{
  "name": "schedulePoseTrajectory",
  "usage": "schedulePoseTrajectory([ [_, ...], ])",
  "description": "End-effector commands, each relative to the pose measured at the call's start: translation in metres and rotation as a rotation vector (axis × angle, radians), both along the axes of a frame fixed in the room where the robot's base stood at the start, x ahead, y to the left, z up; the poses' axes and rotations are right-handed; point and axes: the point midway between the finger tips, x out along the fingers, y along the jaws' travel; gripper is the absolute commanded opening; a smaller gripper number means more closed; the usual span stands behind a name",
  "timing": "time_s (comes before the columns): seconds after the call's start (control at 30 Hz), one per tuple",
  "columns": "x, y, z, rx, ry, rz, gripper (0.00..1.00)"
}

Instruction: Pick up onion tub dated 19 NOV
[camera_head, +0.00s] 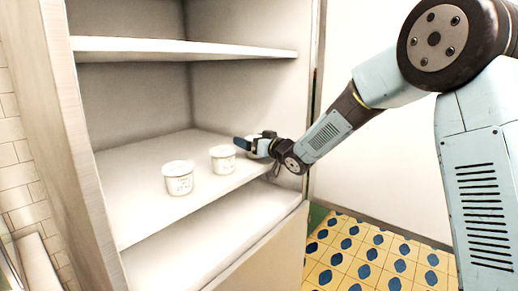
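Two white lidded tubs stand upright on the middle shelf (135,208) of an open cabinet. The nearer tub (179,180) is at the left and has dark marks on its front. The other tub (222,159) is farther right, also with small dark marks. The writing is too small to read, so I cannot tell which is dated 19 NOV. My gripper (251,147) reaches in from the right, just right of the second tub. Something pale and rounded shows at the gripper; I cannot tell whether it is a tub. The finger opening is not clear.
An upper shelf (185,47) spans the cabinet above the tubs. The cabinet's left side wall (75,140) and right edge bound the opening. The shelf is bare left of the tubs. Patterned yellow and blue floor tiles (375,255) lie at the lower right.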

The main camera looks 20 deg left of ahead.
Motion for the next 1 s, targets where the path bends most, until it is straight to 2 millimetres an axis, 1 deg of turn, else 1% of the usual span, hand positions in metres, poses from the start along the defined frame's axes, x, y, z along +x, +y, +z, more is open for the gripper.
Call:
schedulePoseTrajectory([
  [0.03,0.0,0.0,0.0,0.0,0.0,0.0,0.95],
  [0.07,0.0,0.0,0.0,0.0,0.0,0.0,0.92],
  [0.57,0.0,0.0,0.0,0.0,0.0,0.0,0.44],
  [0.6,0.0,0.0,0.0,0.001,-0.001,0.0,0.43],
  [0.87,-0.001,-0.001,0.002,0.001,-0.001,0.0,0.43],
  [1.0,-0.005,-0.008,0.011,0.001,-0.002,0.0,0.43],
])
